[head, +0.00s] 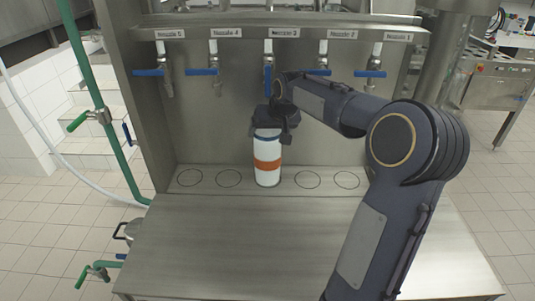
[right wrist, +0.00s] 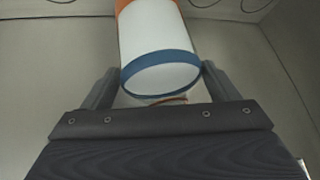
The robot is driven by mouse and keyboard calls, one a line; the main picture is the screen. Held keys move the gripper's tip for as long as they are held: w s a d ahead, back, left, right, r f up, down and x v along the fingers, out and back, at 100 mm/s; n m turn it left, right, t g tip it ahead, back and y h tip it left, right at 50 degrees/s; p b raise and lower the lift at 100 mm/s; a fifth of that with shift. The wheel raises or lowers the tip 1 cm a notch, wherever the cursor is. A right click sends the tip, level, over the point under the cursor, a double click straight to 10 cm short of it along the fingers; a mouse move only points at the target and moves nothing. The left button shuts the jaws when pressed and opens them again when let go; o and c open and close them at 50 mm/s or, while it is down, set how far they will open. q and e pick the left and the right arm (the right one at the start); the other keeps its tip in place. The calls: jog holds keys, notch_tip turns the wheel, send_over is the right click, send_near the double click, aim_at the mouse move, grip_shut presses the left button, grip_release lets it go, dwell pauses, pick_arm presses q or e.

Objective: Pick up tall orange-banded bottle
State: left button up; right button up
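My right gripper (head: 273,126) is at the bottle's top, reaching in from the right, and hides the upper end. In the right wrist view, the bottle's blue-rimmed end (right wrist: 160,65) lies between the two fingertips of the right gripper (right wrist: 160,72). The fingers are spread, one on each side, with a slim gap showing at the left. My left gripper is not in view.
A row of nozzles with blue handles (head: 201,71) hangs above the back of the shelf. Empty marked circles (head: 229,178) lie on both sides of the bottle. The steel counter (head: 220,245) in front is clear. A green pipe (head: 100,110) stands at the left.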

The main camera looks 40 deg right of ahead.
jog(key=c, duration=1.4)
jog(key=shift+r, duration=0.2)
jog(key=shift+c, duration=0.8)
